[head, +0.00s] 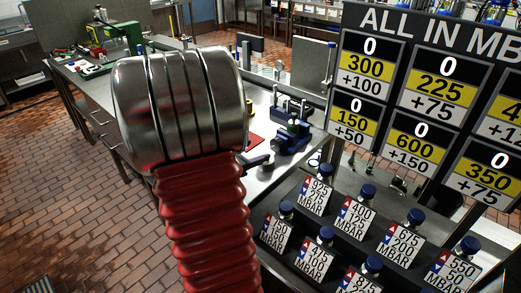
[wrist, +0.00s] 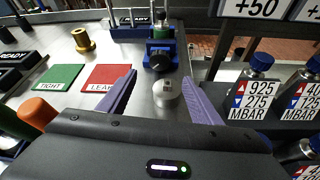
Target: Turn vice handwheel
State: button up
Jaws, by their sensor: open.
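The blue vice (wrist: 160,48) stands on the metal bench ahead of my gripper, with a round black handwheel (wrist: 160,62) on its near side. In the head view the blue vice (head: 291,137) is right of my arm. My gripper (wrist: 160,77) is open, its two purple fingers pointing toward the vice. The handwheel lies just beyond the fingertips, roughly centred between them. A grey metal cylinder (wrist: 167,95) shows between the fingers; I cannot tell whether it belongs to the vice. In the head view my arm hides most of the gripper.
A green mat (wrist: 60,77) and a red mat (wrist: 106,76) lie left of the fingers, with a brass part (wrist: 83,40) behind them. Blue-capped bottles with pressure labels (wrist: 258,92) stand close on the right. A scoreboard (head: 425,85) hangs over that side.

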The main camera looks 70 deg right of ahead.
jog(key=shift+w+a+r, duration=0.15)
jog(key=shift+a+r, duration=0.05)
jog(key=shift+a, duration=0.3)
jog(key=shift+w+f, duration=0.2)
jog(key=shift+w, duration=0.05)
jog(key=shift+w+d+f, duration=0.1)
jog(key=shift+w+f, duration=0.05)
jog(key=shift+w, duration=0.4)
jog(key=shift+w+d+f, duration=0.1)
jog(key=shift+w+f, duration=0.05)
jog(key=shift+w, duration=0.35)
jog(key=shift+w+d+n, duration=0.1)
jog(key=shift+w+n, duration=0.2)
jog(key=shift+w+d+r+n+g+y, duration=0.2)
jog(key=shift+r+n+g+y, duration=0.1)
jog(key=shift+n+g, duration=0.35)
jog(key=shift+s+a+r+n+g, duration=0.1)
jog(key=shift+s+r+n+g, duration=0.3)
jog(key=shift+n, duration=0.35)
